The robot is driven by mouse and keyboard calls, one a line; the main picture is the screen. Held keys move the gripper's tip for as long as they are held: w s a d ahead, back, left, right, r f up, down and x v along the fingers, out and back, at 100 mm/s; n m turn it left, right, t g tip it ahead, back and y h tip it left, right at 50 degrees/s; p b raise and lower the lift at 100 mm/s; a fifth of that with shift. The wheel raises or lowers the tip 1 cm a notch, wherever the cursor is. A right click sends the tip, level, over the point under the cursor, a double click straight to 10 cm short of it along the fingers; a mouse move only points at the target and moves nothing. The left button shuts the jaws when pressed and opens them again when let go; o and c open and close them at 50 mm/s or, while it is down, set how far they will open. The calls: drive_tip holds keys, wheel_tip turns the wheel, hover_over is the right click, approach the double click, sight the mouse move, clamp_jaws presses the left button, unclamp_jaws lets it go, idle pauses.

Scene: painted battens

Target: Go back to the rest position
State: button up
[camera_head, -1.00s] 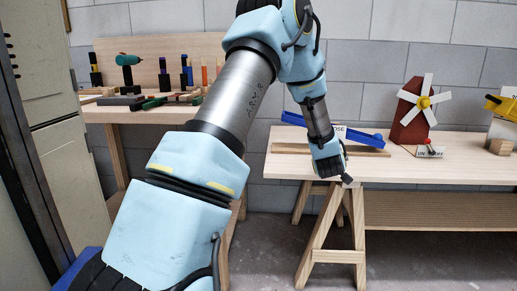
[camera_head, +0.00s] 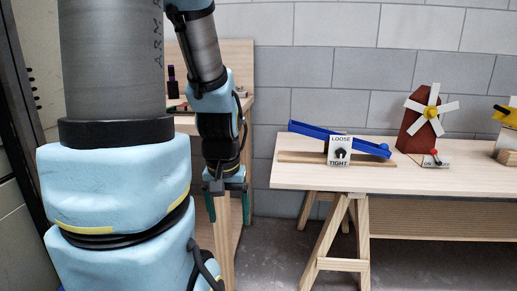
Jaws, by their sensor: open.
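My gripper (camera_head: 226,203) hangs at the end of my blue and grey arm, left of the middle of the view. Its two greenish fingers point down and stand apart, with nothing seen between them. It is in front of the leg of the left workbench and clear of the right table. My upper arm covers much of the left side of the view.
The left workbench (camera_head: 238,55) is mostly hidden behind my arm. Floor between the two is open.

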wheel_tip(320, 180, up, 21)
drive_tip(key=p, duration=1.9)
drive_tip(key=shift+p, duration=0.3)
drive_tip(key=shift+w+r, duration=0.1)
